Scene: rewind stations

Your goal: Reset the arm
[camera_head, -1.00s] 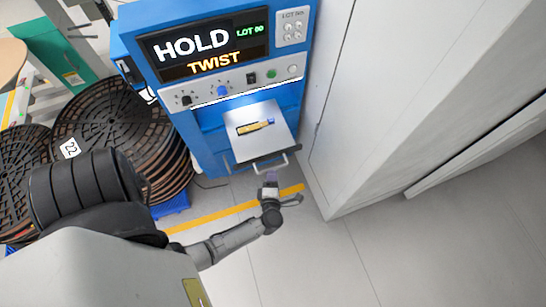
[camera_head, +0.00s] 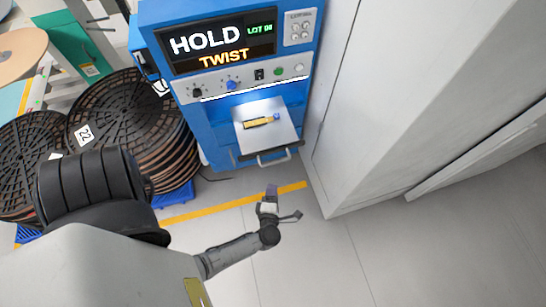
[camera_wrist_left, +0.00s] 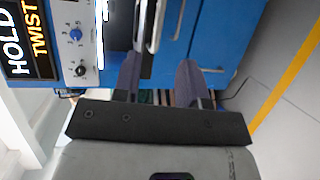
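My left arm comes in from the lower left in the head view. Its gripper (camera_head: 271,192) is over the grey floor in front of the blue machine (camera_head: 218,140), apart from the pulled-out tray's handle. In the left wrist view the left gripper (camera_wrist_left: 160,65) has two dark purple-grey fingers apart, with a clear gap and nothing held between them. The machine front shows beyond the fingers. My right gripper is in neither view.
Stacked black reels (camera_head: 130,115) stand left. A light cabinet (camera_head: 400,90) stands right. Floor (camera_head: 320,260) is clear below.

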